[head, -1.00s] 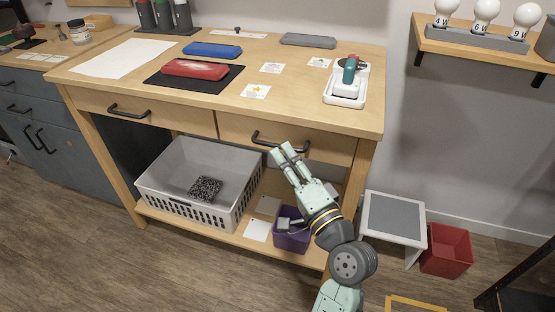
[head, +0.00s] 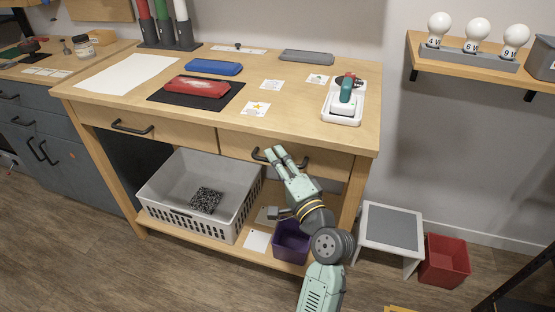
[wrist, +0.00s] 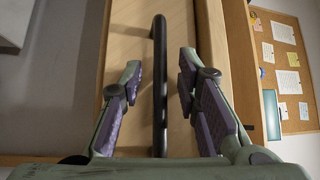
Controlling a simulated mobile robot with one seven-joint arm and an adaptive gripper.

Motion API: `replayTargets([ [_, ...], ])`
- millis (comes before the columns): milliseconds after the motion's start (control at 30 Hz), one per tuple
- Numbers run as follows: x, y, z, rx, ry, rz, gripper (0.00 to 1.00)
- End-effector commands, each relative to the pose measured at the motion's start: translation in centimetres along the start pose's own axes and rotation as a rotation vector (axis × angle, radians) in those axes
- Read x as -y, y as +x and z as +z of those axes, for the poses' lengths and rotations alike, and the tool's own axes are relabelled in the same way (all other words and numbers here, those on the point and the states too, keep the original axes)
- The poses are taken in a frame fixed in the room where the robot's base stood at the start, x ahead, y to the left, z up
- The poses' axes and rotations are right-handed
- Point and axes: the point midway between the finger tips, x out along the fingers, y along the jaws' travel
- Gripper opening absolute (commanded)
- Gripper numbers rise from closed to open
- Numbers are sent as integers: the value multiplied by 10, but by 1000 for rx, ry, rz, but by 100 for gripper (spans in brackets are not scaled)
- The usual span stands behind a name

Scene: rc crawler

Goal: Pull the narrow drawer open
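The wooden workbench has two front drawers side by side. The right drawer (head: 236,141) looks flush with the bench front, and the head view does not clearly show which drawer is narrower. Its black bar handle (head: 258,156) is partly hidden behind my gripper (head: 279,154). In the wrist view, the handle (wrist: 160,120) runs upright through the gap between the fingers of my gripper (wrist: 160,72). The fingers are open, with space between each and the bar. The left drawer (head: 185,132) also looks closed, with its own black handle (head: 132,128).
Below the drawers, the lower shelf holds a grey basket (head: 225,200) and a purple bin (head: 291,243) close under my arm. A white-framed stool (head: 391,228) and a red bin (head: 444,262) stand to the right. Floor in front is open.

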Motion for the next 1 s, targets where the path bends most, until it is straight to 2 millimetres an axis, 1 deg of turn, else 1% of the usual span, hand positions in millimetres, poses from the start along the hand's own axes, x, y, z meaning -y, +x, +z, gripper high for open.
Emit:
replayTargets([
  [233,0,1,0,1,0,0,30],
  [600,0,1,0,1,0,0,5],
  [700,0,0,0,1,0,0,0],
  [1000,0,0,0,1,-1,0,0],
])
